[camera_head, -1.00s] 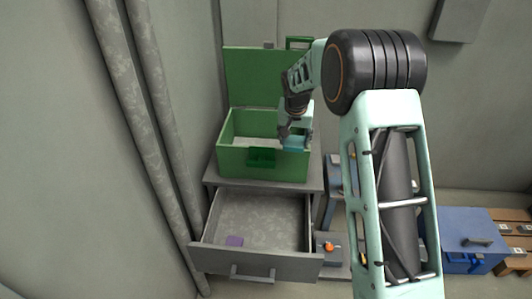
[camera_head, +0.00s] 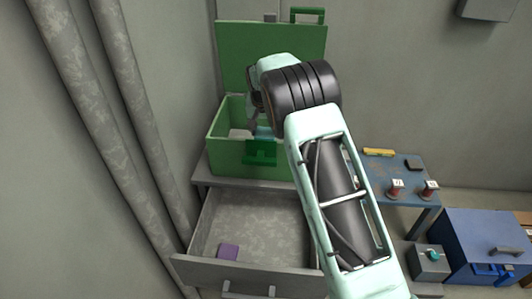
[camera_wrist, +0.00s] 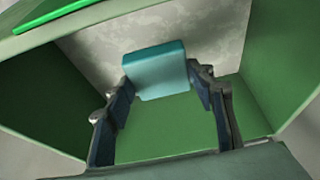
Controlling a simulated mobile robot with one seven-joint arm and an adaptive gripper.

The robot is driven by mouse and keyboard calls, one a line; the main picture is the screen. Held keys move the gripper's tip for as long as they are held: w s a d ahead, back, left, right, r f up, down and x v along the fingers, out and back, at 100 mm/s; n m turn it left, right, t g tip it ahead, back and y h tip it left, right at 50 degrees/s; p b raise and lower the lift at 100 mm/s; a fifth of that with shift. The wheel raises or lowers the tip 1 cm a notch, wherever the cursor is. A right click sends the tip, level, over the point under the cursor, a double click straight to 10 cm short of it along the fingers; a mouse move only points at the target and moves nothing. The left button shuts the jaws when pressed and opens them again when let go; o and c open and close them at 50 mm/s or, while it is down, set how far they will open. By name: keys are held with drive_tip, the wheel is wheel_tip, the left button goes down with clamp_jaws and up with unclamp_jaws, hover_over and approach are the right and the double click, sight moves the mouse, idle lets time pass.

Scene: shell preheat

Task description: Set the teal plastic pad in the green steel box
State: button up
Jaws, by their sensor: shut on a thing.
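The teal pad (camera_wrist: 157,72) is held between the two fingers of my gripper (camera_wrist: 160,88) in the wrist view. In the head view a small part of the pad (camera_head: 264,132) shows behind the front wall of the green steel box (camera_head: 228,158). The box's lid (camera_head: 236,55) stands open at the back. Green walls lie on both sides of the fingers in the wrist view, with a grey mottled surface beyond the pad. I cannot tell whether the pad touches the box floor. My arm hides the box's right part in the head view.
The box stands on a grey cabinet with its drawer (camera_head: 255,225) pulled out; a purple pad (camera_head: 229,251) lies inside. A blue table (camera_head: 392,172) with small items and a blue chest (camera_head: 482,243) are at the right. Pipes (camera_head: 120,110) run down the left.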

sight(264, 133)
wheel_tip(264, 133, down, 9)
drive_tip(key=b, duration=0.2)
drive_tip(key=shift+b, duration=0.35)
drive_tip(key=o, duration=0.8)
drive_tip(key=shift+f, duration=0.15)
drive_tip(key=o, duration=0.5)
drive_tip(key=shift+r, duration=0.3)
drive_tip(key=p+v, duration=0.3)
drive_tip(key=v, duration=0.9)
